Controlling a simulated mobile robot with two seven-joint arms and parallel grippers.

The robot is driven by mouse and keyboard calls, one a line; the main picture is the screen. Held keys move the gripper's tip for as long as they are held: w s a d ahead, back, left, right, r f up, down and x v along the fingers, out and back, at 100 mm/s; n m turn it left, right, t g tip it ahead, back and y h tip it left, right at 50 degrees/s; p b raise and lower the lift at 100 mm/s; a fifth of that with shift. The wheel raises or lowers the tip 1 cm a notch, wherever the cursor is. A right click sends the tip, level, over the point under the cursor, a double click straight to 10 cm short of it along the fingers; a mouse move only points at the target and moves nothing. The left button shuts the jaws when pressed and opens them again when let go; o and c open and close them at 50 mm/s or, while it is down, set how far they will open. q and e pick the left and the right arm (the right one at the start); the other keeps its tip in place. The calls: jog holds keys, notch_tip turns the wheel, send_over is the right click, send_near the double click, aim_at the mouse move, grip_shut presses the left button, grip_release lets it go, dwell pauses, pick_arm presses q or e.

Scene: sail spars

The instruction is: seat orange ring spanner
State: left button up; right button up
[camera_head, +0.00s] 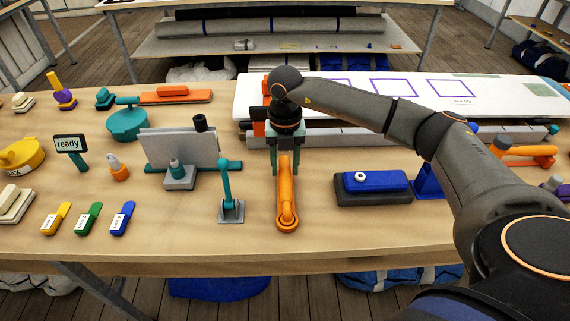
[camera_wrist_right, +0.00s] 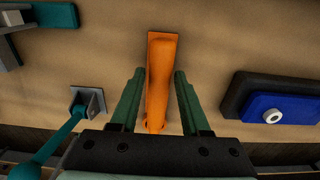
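The orange ring spanner (camera_head: 286,205) lies on the table in front of me, its round end towards the near edge. It also shows in the right wrist view (camera_wrist_right: 161,85), with a flat orange piece visible at its far end. My right gripper (camera_head: 285,172) points down over its far part. In the right wrist view the two green fingers (camera_wrist_right: 159,74) stand apart on either side of the spanner, with a gap on both sides. The gripper is open. How far the fingertips are above the table is hard to tell. My left gripper is in no view.
A teal lever on a grey base (camera_head: 231,210) stands close left of the spanner. A blue block on a dark base (camera_head: 375,183) is close right. A white board (camera_head: 300,95) lies behind the gripper. Another orange handled piece (camera_head: 175,95) lies back left. The near table strip is clear.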

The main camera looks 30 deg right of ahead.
jog(key=o, duration=0.3)
notch_tip(320, 180, up, 12)
jog(key=shift+w+r+b, duration=0.15)
jog(key=shift+r+b, duration=0.1)
jog(key=shift+b, duration=0.2)
jog(key=shift+d, duration=0.1)
dwell(0.5)
